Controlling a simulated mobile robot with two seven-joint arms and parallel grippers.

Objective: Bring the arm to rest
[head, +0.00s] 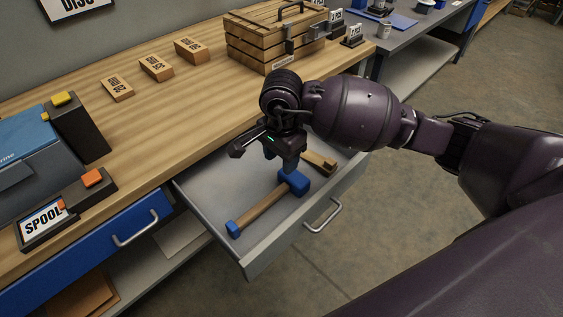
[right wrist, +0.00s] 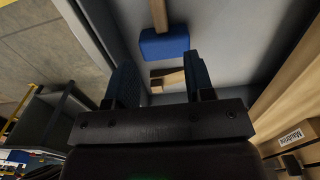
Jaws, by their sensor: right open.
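My right gripper (head: 286,162) is over the open grey drawer (head: 205,185), pointing down. In the right wrist view its two fingers (right wrist: 158,78) are spread apart with nothing held between them. A mallet (head: 262,208) with a blue head and a wooden handle lies in the drawer below the gripper. Its blue head (right wrist: 165,43) shows just beyond the fingertips in the wrist view. A small wooden piece (head: 318,163) lies beside it, and it shows between the fingers in the wrist view (right wrist: 167,78). My left gripper is out of view.
The wooden workbench (head: 185,105) borders the drawer. A wooden crate (head: 275,40) stands behind my right wrist. Several labelled blocks (head: 156,68) sit on the bench. A closed blue drawer (head: 100,245) is at the left. Open floor (head: 400,220) lies in front of the bench.

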